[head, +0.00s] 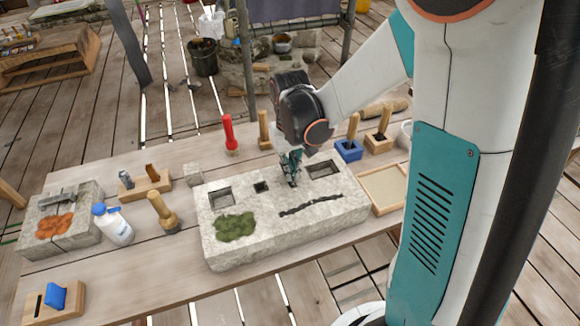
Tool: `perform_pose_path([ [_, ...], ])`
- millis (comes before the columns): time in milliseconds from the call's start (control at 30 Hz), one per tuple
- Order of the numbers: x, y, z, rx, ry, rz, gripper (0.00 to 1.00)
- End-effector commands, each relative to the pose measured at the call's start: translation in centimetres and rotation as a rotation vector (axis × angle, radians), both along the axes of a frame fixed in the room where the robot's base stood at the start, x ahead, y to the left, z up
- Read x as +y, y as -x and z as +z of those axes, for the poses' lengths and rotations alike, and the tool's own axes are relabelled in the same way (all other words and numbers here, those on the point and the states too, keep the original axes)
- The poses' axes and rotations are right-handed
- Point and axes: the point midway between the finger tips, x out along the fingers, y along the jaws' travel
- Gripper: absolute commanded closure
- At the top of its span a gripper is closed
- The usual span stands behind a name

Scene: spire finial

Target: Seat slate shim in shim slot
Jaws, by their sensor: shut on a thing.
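A pale stone block (285,236) lies on the wooden bench, with several recesses in its top. My gripper (291,181) points down at the block's top, between the small dark square hole (261,187) and the right rectangular recess (322,170). It is shut on a thin dark piece that I take to be the slate shim; the piece is mostly hidden by the fingers. I cannot tell whether the piece touches the stone. The shim slot cannot be made out for certain; the gripper may cover it.
Green moss (235,227) and a dark crack (310,205) mark the block's top. A red-handled tool (229,133) and a wooden-handled tool (264,130) stand behind. A white bottle (114,226) and brush (163,213) stand left. A sand tray (387,187) adjoins the right end.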

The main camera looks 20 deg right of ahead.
Motion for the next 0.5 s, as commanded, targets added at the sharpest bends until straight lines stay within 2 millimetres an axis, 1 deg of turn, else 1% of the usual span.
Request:
perform_pose_path([
  [500,0.0,0.0,-1.3,0.000,0.000,0.000,1.00],
])
